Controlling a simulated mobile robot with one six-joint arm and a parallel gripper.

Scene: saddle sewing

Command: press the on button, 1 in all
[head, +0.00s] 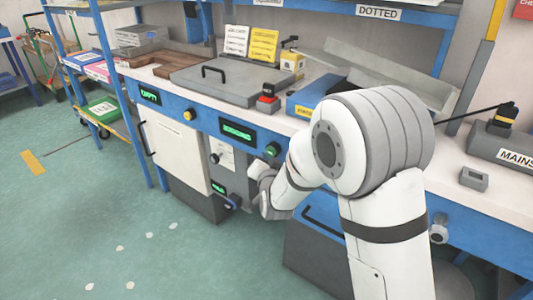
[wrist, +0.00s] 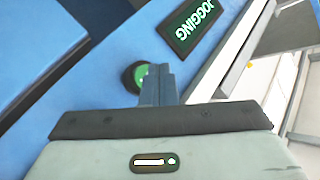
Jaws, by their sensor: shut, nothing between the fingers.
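A green button in a dark collar (head: 272,149) sits on the blue bench front, right of a lit green display (head: 237,131). No label on the button is readable. In the wrist view the button (wrist: 138,76) shows just left of my fingertips, partly hidden by them. The display there (wrist: 194,24) reads "JOGGING". My gripper (wrist: 156,72) is shut and empty, its fingers pointing at the blue panel beside the button. I cannot tell whether they touch it. In the head view my gripper (head: 261,172) is just below the button, its tips hard to make out.
A red-topped button box (head: 267,99) and a grey lidded plate (head: 222,80) stand on the white benchtop. A yellow knob (head: 189,114) and a display reading "EMPTY" (head: 150,95) are further left. A grey "MAINS" box (head: 508,149) is at right.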

